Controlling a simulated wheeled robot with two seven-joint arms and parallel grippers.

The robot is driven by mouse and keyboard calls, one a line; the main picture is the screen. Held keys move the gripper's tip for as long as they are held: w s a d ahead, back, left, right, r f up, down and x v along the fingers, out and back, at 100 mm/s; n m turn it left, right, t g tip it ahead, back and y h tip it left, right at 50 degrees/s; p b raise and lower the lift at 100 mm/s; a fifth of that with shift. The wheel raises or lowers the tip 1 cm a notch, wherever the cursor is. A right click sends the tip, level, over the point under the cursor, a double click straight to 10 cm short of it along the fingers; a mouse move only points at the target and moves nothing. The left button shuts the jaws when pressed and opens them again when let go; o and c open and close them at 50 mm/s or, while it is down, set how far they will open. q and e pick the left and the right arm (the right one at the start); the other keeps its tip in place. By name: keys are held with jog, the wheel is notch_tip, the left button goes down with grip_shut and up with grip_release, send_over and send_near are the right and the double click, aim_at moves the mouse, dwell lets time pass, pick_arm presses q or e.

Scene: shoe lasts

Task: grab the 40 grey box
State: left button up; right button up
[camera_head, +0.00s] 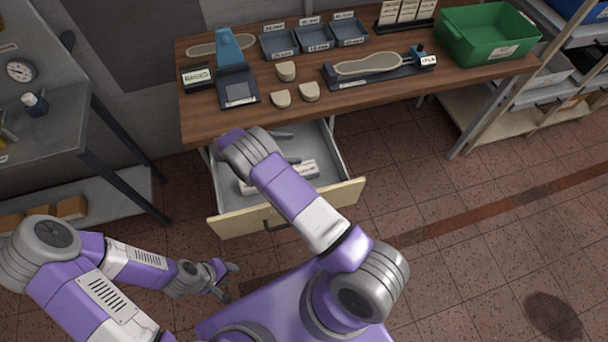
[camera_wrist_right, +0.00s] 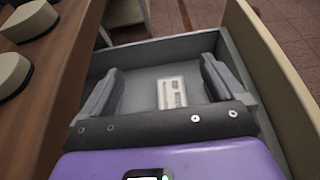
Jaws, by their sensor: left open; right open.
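A pale item with a printed label (camera_wrist_right: 172,93) lies in the open drawer, between my right gripper's fingers in the right wrist view. The print is too small to read, so I cannot tell whether it is the 40 box. In the head view a white labelled item (camera_head: 307,170) shows in the drawer, partly hidden by my right arm. My right gripper (camera_wrist_right: 160,82) is open and empty over the drawer (camera_head: 336,160). My left gripper (camera_head: 226,281) is open and empty, low at the left, away from the drawer.
The drawer front (camera_head: 232,221) sticks out below the wooden workbench (camera_head: 430,90). The bench holds a blue stand (camera_head: 236,85), grey trays (camera_head: 315,38), several cream pieces (camera_head: 286,71) and a green crate (camera_head: 488,33). A shelf rack stands at the left. The floor at right is clear.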

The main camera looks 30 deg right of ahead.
jog(key=b, duration=1)
send_near(314, 166)
jog(key=shift+w+d+f, duration=0.2)
jog(key=shift+d+f, duration=0.05)
jog(key=shift+f, duration=0.2)
jog(key=x, duration=0.5)
jog(key=b+x, duration=0.1)
jog(key=x, duration=0.1)
jog(key=shift+s+d+r, duration=0.15)
jog(key=shift+s+d, duration=0.1)
jog(key=shift+d, duration=0.05)
jog(key=shift+c, duration=0.3)
jog(key=c, duration=1.1)
